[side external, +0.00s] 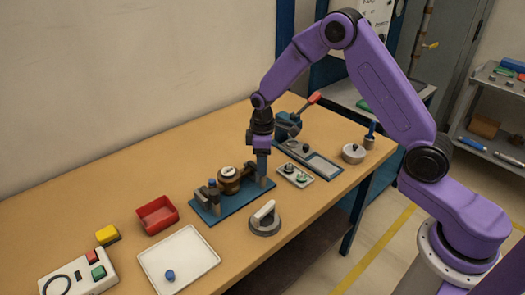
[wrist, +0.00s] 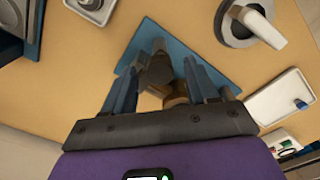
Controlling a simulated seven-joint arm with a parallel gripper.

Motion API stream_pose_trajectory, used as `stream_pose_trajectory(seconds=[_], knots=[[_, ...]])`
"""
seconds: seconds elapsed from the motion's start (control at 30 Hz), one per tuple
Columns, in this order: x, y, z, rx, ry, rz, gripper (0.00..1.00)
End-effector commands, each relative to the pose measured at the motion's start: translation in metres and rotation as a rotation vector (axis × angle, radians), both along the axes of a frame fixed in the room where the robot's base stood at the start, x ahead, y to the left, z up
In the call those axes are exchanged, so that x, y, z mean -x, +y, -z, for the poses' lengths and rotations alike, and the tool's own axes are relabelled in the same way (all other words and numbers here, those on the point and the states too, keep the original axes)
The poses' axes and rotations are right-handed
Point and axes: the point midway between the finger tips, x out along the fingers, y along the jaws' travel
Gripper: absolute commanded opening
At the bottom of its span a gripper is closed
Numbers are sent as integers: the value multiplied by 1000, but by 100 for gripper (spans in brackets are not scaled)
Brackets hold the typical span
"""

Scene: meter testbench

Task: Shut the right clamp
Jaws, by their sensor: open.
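A blue base plate (side external: 233,204) holds a round brown meter with a pale face (side external: 230,178). The left clamp (side external: 211,194) stands at the plate's left end. My gripper (side external: 262,176) points down over the plate's right end and largely hides the right clamp there. In the wrist view, the open fingers of my gripper (wrist: 166,68) straddle a dark part that looks like the right clamp (wrist: 156,73), above the blue plate (wrist: 150,35). I cannot tell whether the fingers touch it or how far the clamp is closed. Part of the brown meter (wrist: 176,98) shows behind it.
A grey round base with a pale handle (side external: 265,218) stands in front of the plate. A small tray of parts (side external: 295,174) and a blue fixture with a red-handled lever (side external: 314,98) lie right. A red bin (side external: 157,214) and white tray (side external: 180,260) lie left.

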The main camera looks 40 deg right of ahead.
Motion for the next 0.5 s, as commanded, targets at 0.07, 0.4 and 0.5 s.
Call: stream_pose_trajectory(seconds=[0.07, 0.4, 0.5], knots=[[0, 0, -5, -1, -2, 1, 58], [-1, 1, -67, -2, -6, 0, 58], [-1, 1, -88, -2, -7, 0, 58]])
